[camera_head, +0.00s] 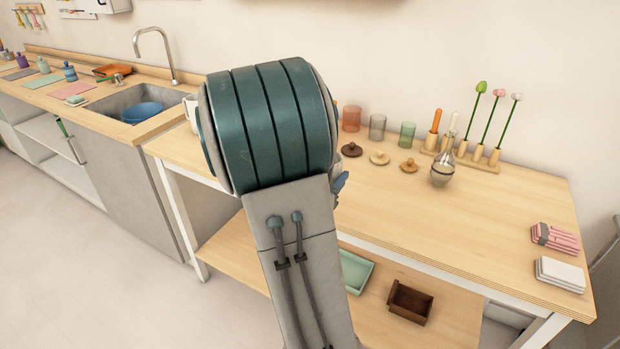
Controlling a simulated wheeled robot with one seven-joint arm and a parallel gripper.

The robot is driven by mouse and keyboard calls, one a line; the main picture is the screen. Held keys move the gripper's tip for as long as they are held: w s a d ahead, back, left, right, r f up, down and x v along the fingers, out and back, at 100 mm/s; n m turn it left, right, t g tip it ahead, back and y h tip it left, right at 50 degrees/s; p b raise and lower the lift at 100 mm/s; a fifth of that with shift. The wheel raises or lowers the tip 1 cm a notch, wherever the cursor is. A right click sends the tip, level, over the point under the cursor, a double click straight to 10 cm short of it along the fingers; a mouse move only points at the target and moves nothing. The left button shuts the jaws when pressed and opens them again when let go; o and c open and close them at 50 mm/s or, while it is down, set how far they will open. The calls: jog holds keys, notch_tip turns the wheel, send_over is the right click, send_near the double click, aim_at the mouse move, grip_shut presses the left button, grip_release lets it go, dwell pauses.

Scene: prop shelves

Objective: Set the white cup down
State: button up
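A white rounded thing (191,108), which may be the white cup, shows just left of my arm near the back left of the wooden table. My arm hides most of it, so I cannot tell whether it rests on the table or is held. My own large teal and grey arm fills the middle of the view. My gripper is hidden behind it, so its fingers and anything between them do not show.
The wooden table (475,232) is clear at its front and middle. Coloured glasses (377,127), small lids (380,158), a metal pot (442,172) and a flower rack (470,160) stand behind. Folded cloths (560,273) lie right. A sink (125,98) is left; trays (356,270) sit below.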

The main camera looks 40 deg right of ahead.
jog(key=shift+w+p, duration=0.25)
jog(key=shift+p, duration=0.7)
jog(key=w+f, duration=0.1)
jog(key=w, duration=0.1)
jog(key=w+f, duration=0.2)
jog(key=w+d+f, duration=0.1)
jog(key=w+f, duration=0.1)
jog(key=w, duration=0.1)
jog(key=shift+f, duration=1.9)
jog(key=shift+f+b, duration=0.25)
jog(key=shift+b, duration=0.15)
jog(key=o, duration=1.1)
jog(key=shift+r, duration=0.15)
